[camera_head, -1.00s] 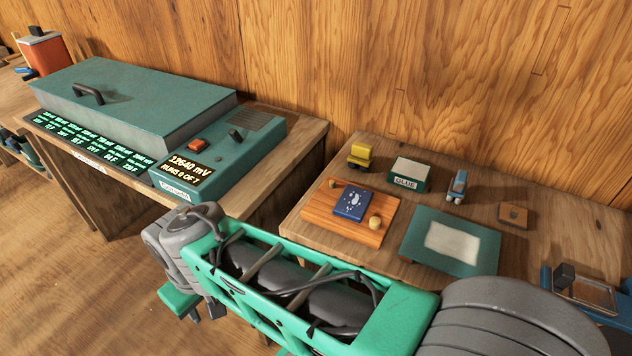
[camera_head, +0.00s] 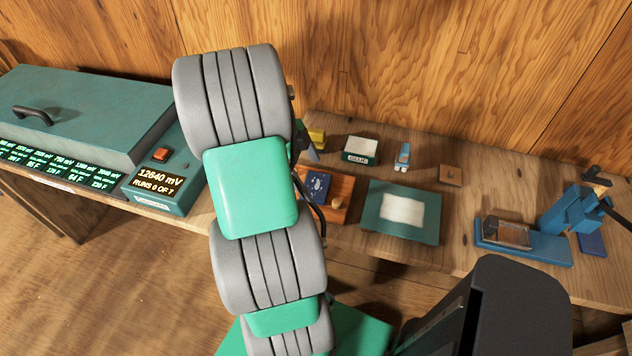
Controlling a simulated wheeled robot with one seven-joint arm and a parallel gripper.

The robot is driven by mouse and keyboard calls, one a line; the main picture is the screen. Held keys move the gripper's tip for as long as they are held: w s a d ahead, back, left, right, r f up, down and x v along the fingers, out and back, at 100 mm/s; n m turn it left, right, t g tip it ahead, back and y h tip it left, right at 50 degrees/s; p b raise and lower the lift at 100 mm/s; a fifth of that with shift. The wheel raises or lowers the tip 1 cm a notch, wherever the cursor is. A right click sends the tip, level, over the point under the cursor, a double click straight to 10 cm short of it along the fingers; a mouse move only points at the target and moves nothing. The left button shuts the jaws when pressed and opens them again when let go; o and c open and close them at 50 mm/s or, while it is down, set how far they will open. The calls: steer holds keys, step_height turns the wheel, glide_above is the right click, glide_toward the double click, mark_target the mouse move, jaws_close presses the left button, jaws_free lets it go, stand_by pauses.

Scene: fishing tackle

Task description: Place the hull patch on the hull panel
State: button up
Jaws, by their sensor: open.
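A small dark blue square with white specks (camera_head: 318,186), which I take for the hull patch, lies on an orange wooden board (camera_head: 343,187). My arm's edge and a cable are close to its left side in the picture. A flat teal panel (camera_head: 375,222) with a pale rectangle (camera_head: 403,208) in its middle, which I take for the hull panel, lies to the right of the board on the bench. The square and the panel are apart. My gripper is hidden behind my raised grey and green arm, so its jaws and anything between them do not show.
A glue box (camera_head: 360,151), a small blue-and-white item (camera_head: 403,157) and a brown block (camera_head: 451,176) stand behind the panel. A yellow item (camera_head: 317,138) is partly hidden. A blue fixture (camera_head: 525,242) is at right. A teal machine (camera_head: 160,182) stands left. Bare bench lies right of the panel.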

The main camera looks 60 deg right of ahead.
mark_target(315, 185)
steer(key=p+x, duration=0.1)
steer(key=x, duration=0.3)
steer(key=shift+f, duration=0.1)
steer(key=shift+c, duration=0.3)
steer(key=shift+w, duration=0.1)
steer(key=c, duration=1.3)
